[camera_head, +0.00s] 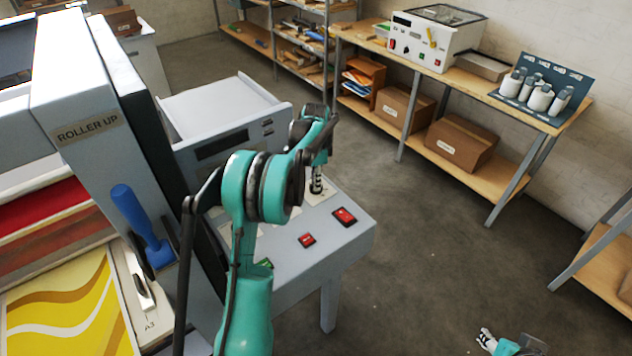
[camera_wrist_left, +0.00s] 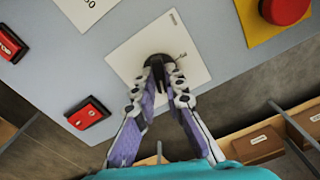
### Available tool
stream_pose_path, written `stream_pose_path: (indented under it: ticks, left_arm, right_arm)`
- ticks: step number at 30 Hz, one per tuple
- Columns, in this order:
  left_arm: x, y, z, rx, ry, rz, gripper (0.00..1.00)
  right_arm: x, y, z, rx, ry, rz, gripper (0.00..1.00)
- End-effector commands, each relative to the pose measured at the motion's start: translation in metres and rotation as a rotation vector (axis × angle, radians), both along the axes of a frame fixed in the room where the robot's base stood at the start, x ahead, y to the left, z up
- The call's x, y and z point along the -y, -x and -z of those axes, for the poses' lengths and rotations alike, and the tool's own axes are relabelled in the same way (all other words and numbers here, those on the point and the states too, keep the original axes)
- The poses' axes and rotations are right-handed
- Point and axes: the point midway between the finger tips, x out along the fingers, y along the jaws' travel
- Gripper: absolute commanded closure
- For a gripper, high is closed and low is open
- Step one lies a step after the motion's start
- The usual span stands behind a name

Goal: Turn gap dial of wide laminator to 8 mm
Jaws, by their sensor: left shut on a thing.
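The wide laminator's grey control panel (camera_head: 342,238) stands left of centre in the head view. My left gripper (camera_head: 316,187) points down onto the panel at a pale dial plate (camera_head: 325,194). In the left wrist view the plate (camera_wrist_left: 120,58) carries a round black dial (camera_wrist_left: 152,61), and the two fingers of my left gripper (camera_wrist_left: 159,82) are shut on it from either side. Small marks beside the dial are too small to read. My right gripper (camera_head: 487,341) is at the bottom edge of the head view, away from the machine, too small to judge.
Red switches (camera_head: 307,239) sit on the panel near the dial, and a red button on yellow (camera_wrist_left: 285,10) is at the upper right in the wrist view. A blue lever (camera_head: 136,220) stands at the left. A bench (camera_head: 470,85) lines the back wall. The floor between is clear.

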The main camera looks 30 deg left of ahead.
Motion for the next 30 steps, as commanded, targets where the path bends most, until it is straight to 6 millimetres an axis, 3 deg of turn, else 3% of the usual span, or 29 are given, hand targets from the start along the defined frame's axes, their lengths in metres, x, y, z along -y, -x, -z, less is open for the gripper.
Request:
stream_pose_path:
  ticks: [9,26,27,29,30]
  left_arm:
    - [-0.0006,-0.0007,-0.0008,0.003,-0.001,0.131,1.00]
    - [-0.0007,-0.0008,-0.0009,0.003,-0.001,0.161,1.00]
    - [-0.0007,-0.0008,-0.0009,0.003,-0.001,0.161,0.84]
    - [-0.0007,-0.0006,-0.0008,0.003,-0.001,0.160,0.68]
    - [-0.0006,-0.0005,-0.0007,0.002,-0.001,0.160,0.68]
  right_arm:
    - [0.0000,0.0000,0.0001,0.000,0.000,0.000,0.60]
    - [0.0000,-0.0001,0.0001,0.000,0.000,0.000,0.60]
    - [0.0000,0.0000,0.0000,0.000,0.000,0.000,0.60]
    - [0.0000,-0.0001,0.0001,0.000,0.000,0.000,0.60]
    - [0.0000,0.0000,0.0001,0.000,0.000,0.000,0.60]
